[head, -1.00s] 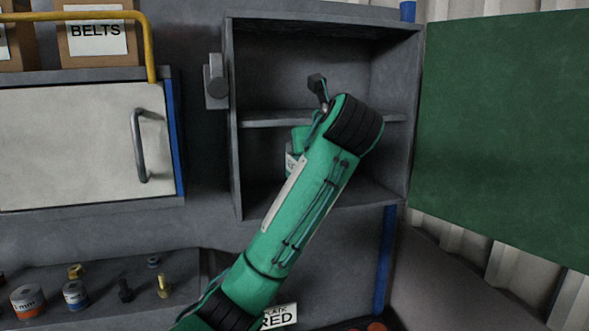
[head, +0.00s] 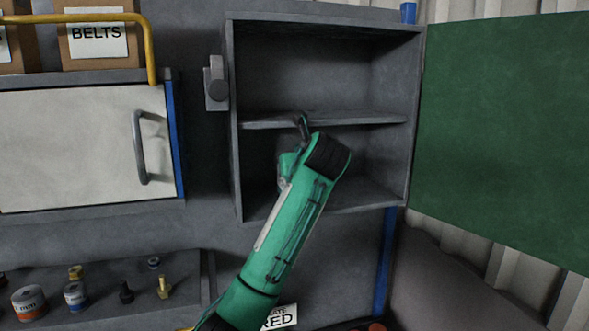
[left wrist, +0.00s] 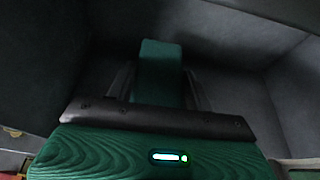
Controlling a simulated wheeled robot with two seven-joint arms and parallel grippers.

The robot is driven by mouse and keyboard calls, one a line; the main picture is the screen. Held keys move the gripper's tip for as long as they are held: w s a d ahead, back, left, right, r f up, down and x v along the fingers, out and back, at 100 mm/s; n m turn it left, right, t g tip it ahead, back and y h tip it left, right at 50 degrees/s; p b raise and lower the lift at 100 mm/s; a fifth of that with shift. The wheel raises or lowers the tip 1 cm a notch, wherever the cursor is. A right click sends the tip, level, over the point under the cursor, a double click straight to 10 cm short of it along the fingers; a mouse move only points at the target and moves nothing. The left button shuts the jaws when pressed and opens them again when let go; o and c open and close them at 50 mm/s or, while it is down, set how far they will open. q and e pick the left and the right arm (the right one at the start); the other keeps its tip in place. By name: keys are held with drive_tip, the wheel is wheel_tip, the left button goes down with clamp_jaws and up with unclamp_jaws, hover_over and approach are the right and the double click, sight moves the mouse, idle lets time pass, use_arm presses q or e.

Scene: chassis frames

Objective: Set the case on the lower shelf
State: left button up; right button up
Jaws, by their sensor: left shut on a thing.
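The green case (left wrist: 160,68) shows in the left wrist view as a plain block between the two dark fingers of my left gripper (left wrist: 160,88), which is shut on it. Grey cabinet surfaces surround it. In the head view my left arm reaches into the open cabinet, with its wrist in front of the compartment under the middle shelf (head: 370,119). My wrist and forearm hide most of the gripper and case there. The lower shelf (head: 365,196) is the cabinet floor. I cannot tell whether the case touches it. My right gripper is not in view.
The green cabinet door (head: 505,130) stands open at the right. The upper compartment (head: 300,70) is empty. A closed white cupboard (head: 70,145) with a handle is at the left. Several bolts and small tins stand on a ledge (head: 190,290) at the lower left.

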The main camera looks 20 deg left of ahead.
use_arm(q)
drive_tip(key=shift+w+a+f, duration=0.2)
drive_tip(key=shift+w, duration=0.1)
drive_tip(key=shift+f, duration=0.15)
drive_tip(key=o, duration=1.3)
drive_tip(key=shift+s, duration=0.1)
drive_tip(key=shift+d, duration=0.1)
drive_tip(key=b+v, duration=0.5)
drive_tip(key=v, duration=0.7)
